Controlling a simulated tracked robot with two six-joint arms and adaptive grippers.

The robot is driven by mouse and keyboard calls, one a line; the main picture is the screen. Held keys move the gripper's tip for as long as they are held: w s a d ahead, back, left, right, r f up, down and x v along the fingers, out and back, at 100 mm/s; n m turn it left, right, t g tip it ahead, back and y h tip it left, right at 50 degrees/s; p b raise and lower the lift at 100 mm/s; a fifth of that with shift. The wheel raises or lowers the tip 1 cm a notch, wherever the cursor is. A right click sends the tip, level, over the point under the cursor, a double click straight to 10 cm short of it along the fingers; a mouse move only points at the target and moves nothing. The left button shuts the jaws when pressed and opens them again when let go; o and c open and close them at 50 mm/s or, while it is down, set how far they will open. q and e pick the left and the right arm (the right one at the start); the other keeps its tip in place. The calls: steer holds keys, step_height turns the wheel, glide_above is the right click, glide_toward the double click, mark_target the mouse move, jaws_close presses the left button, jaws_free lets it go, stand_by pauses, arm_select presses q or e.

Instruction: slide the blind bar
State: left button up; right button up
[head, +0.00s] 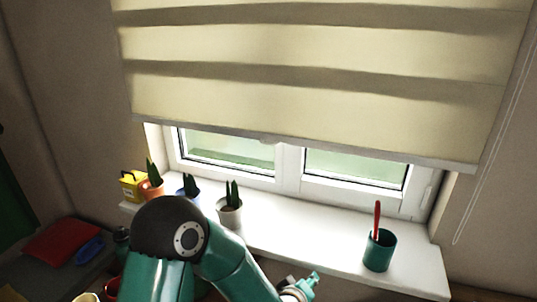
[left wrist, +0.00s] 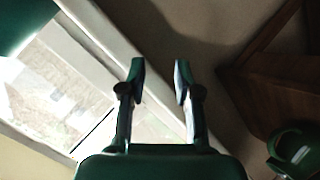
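The blind (head: 310,75) hangs over the upper part of the window in the head view. Its bar (head: 330,151) runs along the blind's lower edge, slanting down to the right, with a small tab near its middle. My left gripper (head: 312,282) is at the bottom of the head view, in front of the sill and well below the bar, touching nothing that I can see. In the left wrist view my left gripper (left wrist: 160,75) has its two fingers apart with nothing between them. My right gripper is in neither view.
A cord (head: 491,140) hangs at the right. The sill between white pot and cup is clear.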

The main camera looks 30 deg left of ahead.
arm_select(q)
steer(key=w+a+r+n+t+y+b, duration=0.1)
steer(key=a+r+n+t+y, duration=0.2)
steer(key=r, duration=0.5)
steer(key=w+a+r+n+t+y, duration=0.15)
steer(key=r+n, duration=0.25)
steer(key=r, duration=0.4)
steer(key=n+y, duration=0.6)
steer(key=n, duration=0.1)
glide_toward(269, 144)
steer(key=shift+g, duration=0.25)
steer(key=p+x, duration=0.4)
steer(key=x, duration=0.3)
steer(key=shift+r+p, duration=0.1)
steer(key=shift+p, duration=0.3)
steer(key=shift+w+a, duration=0.4)
steer(key=shift+w, duration=0.2)
steer(key=shift+c, duration=0.4)
jaws_close()
